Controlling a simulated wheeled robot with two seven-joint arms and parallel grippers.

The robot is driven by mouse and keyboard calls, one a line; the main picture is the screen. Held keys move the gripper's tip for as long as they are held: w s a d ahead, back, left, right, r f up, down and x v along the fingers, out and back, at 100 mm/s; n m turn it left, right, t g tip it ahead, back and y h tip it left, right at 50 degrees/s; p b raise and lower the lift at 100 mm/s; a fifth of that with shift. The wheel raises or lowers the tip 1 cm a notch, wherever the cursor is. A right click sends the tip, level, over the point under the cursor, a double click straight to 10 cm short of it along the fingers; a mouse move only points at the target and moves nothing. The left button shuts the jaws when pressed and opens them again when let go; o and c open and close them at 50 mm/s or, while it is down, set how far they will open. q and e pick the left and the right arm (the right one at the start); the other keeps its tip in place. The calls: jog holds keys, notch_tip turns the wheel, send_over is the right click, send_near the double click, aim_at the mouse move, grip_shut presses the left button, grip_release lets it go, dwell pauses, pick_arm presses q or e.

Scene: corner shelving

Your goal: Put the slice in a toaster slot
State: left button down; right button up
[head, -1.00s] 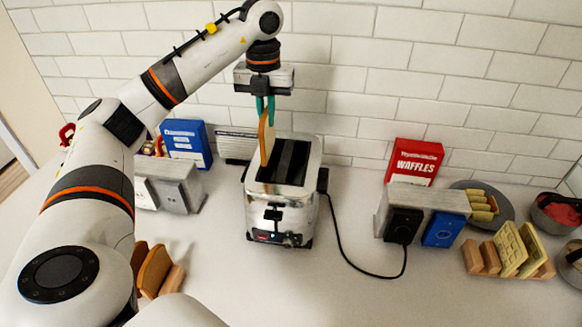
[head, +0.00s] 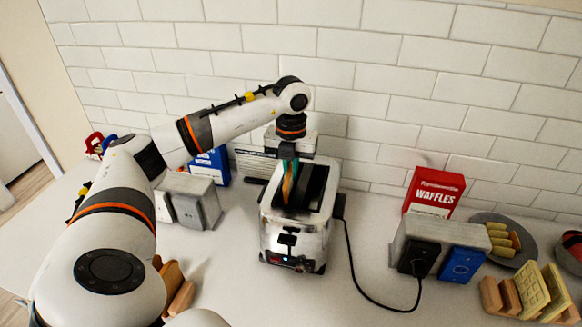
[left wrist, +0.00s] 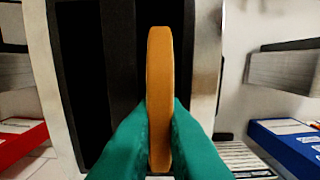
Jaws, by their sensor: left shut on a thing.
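The toaster (head: 290,240) stands upright on the counter, silver with dark slots on top. A small blue-green light shows low on its front. My left gripper (head: 289,178) is shut on the bread slice (left wrist: 160,95), pointing down over the toaster's left slot. In the left wrist view the brown slice stands on edge between the teal fingers (left wrist: 160,145), lined up with one dark slot (left wrist: 185,70). The other slot (left wrist: 78,70) looks empty. The slice's lower edge is hidden, so I cannot tell how deep it sits. My right gripper is not in view.
A red waffles box (head: 433,192), a grey outlet block with a blue plate (head: 462,265), and a plate of food (head: 505,238) stand to the right. More slices sit in a wooden rack (head: 178,290) at front left. A black cord (head: 358,275) runs from the toaster.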

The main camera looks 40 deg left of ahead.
pick_arm(q)
jog(key=shift+f, duration=0.2)
jog(key=c, duration=1.5)
grip_release()
jog(key=shift+r, duration=0.1)
